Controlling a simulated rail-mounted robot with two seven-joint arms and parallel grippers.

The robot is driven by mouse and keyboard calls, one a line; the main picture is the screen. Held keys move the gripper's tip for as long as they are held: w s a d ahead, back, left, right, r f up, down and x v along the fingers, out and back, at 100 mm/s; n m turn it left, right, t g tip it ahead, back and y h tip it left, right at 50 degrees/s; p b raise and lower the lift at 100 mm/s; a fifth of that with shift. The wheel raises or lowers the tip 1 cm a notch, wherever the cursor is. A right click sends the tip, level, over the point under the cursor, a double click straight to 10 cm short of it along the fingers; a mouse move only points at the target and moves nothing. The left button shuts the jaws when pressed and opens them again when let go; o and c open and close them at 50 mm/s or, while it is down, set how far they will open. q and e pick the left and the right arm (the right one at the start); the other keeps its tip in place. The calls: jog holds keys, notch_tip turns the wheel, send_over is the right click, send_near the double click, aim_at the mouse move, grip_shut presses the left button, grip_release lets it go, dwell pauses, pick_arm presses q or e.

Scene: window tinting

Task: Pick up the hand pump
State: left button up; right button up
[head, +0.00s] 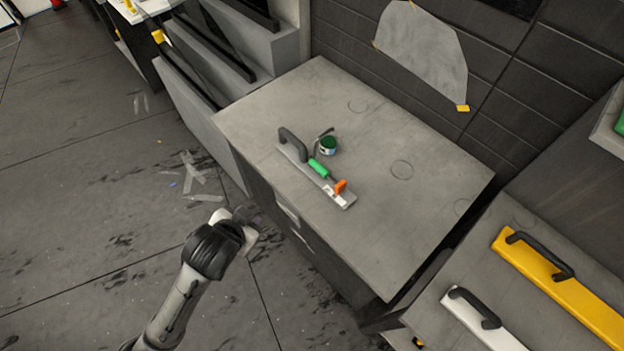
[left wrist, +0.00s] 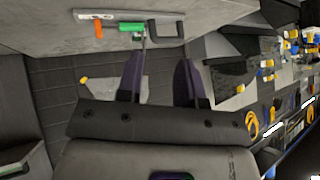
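A long flat grey tool (head: 318,175) lies on the grey cabinet top, near its left edge. It has a black loop handle (head: 292,140), a green cylinder (head: 318,168) and an orange piece (head: 340,186); it is probably the hand pump. In the left wrist view the green cylinder (left wrist: 132,27) and orange piece (left wrist: 98,30) show at the top, beyond the fingers. My left gripper (head: 254,216) is beside the cabinet, left of and apart from the tool. In the left wrist view its fingers (left wrist: 160,56) are spread with nothing between them. My right gripper is not in view.
The rest of the cabinet top (head: 420,210) is mostly clear. A yellow bar (head: 560,285) and a white bar (head: 480,322), both with black handles, lie at the lower right. Scraps (head: 195,170) litter the floor.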

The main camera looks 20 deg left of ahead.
pick_arm(q)
jog(key=w+a+f+m+t+y+b, duration=0.1)
jog(key=w+a+f+t+y+b, duration=0.15)
jog(key=w+f+b, duration=0.75)
jog(key=m+t+h+b, duration=0.4)
jog(key=m+t+h, duration=0.2)
jog(key=m, duration=0.8)
send_near(299, 149)
jog(key=shift+s+a+f, duration=0.25)
jog(key=shift+s+f, duration=0.05)
jog(key=shift+f, duration=0.05)
jog(key=shift+d+r+m+t, duration=0.15)
jog(key=shift+m+t, duration=0.1)
jog(key=shift+m, duration=0.15)
jog(key=shift+w, duration=0.3)
jog(key=w, duration=0.2)
jog(key=w+d+b, duration=0.1)
jog(key=w, duration=0.5)
jog(key=shift+d, duration=0.2)
jog(key=shift+w+d+b, duration=0.25)
jog(key=shift+w+b, duration=0.35)
jog(key=shift+w, duration=0.6)
jog(key=shift+w+d+b, duration=0.2)
jog(key=shift+w+b, duration=0.4)
jog(key=shift+w, duration=0.65)
